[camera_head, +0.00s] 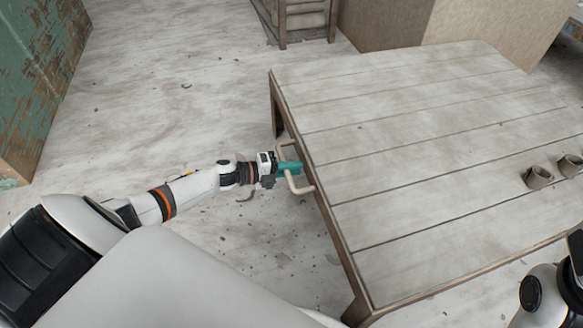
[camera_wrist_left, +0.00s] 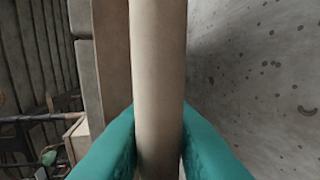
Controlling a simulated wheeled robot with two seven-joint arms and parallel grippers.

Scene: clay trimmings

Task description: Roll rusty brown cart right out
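A pale beige bar handle (camera_head: 298,187) sticks out at the left edge of the plank-topped table. I cannot tell whether it is fixed to the table or to a cart beneath it. No rusty brown cart body shows clearly. My left gripper (camera_head: 290,169), with teal fingers, is at this handle. In the left wrist view the bar (camera_wrist_left: 158,70) runs between the two teal fingers (camera_wrist_left: 158,150), which press close on both sides of it. Only part of my right arm shows at the lower right; its fingers are out of view.
The grey plank table (camera_head: 420,130) fills the right side, with two mugs (camera_head: 538,177) near its right end. A peeling green panel (camera_head: 35,85) stands at the upper left. A wooden rack (camera_head: 300,20) and a brown box (camera_head: 385,22) stand behind. Pale floor (camera_head: 190,90) left of the table is open, with small scraps.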

